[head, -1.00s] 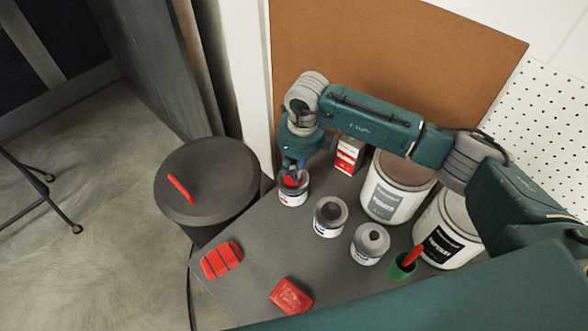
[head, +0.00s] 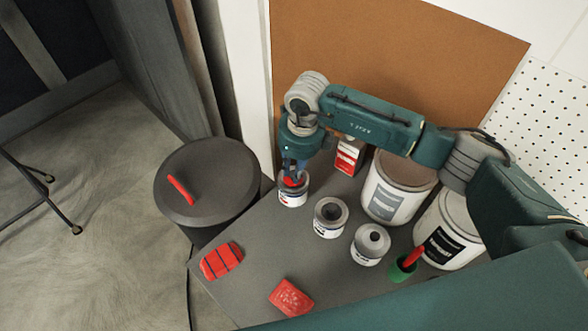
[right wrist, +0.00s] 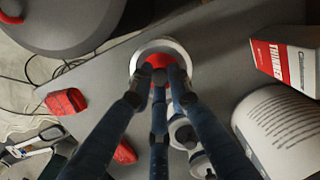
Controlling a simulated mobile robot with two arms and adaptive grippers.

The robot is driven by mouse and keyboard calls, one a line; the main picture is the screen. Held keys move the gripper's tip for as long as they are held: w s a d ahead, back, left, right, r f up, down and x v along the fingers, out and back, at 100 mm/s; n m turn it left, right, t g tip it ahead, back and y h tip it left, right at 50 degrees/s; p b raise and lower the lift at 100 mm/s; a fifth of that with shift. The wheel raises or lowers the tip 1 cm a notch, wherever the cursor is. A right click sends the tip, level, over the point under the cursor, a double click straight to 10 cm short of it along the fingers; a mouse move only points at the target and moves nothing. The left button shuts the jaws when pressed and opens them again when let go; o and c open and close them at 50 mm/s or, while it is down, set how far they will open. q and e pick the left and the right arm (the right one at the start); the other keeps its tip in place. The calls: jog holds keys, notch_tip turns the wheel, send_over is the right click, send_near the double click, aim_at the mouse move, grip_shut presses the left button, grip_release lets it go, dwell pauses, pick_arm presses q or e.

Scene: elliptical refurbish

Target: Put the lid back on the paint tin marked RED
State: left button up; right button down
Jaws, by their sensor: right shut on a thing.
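The small paint tin (head: 292,195) with red at its top stands at the table's back left corner. Its label is too small to read. My right gripper (head: 292,178) points down right over this tin and is shut on the red lid (head: 289,184), at the tin's mouth. In the right wrist view the fingertips (right wrist: 160,78) meet over the red lid (right wrist: 157,61), inside the pale round rim of the tin (right wrist: 137,61). The fingers hide part of the lid, and I cannot tell whether it is seated. My left gripper is out of view.
Two small grey-topped tins (head: 330,217) (head: 370,245) stand to the right. Behind are a red-and-white carton (head: 348,157) and large tins (head: 392,195) (head: 449,238). A striped red block (head: 222,261), a red block (head: 290,297) and a green cup (head: 402,268) are nearer. A dark bin (head: 208,185) stands left.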

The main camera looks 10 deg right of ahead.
jog(key=shift+f+b, duration=0.2)
jog(key=shift+b, duration=0.35)
dwell(0.8)
dwell(0.3)
jog(key=c, duration=1.1)
grip_release()
jog(key=shift+r, duration=0.15)
jog(key=shift+r+p, duration=1.8)
jog(key=shift+r, duration=1.6)
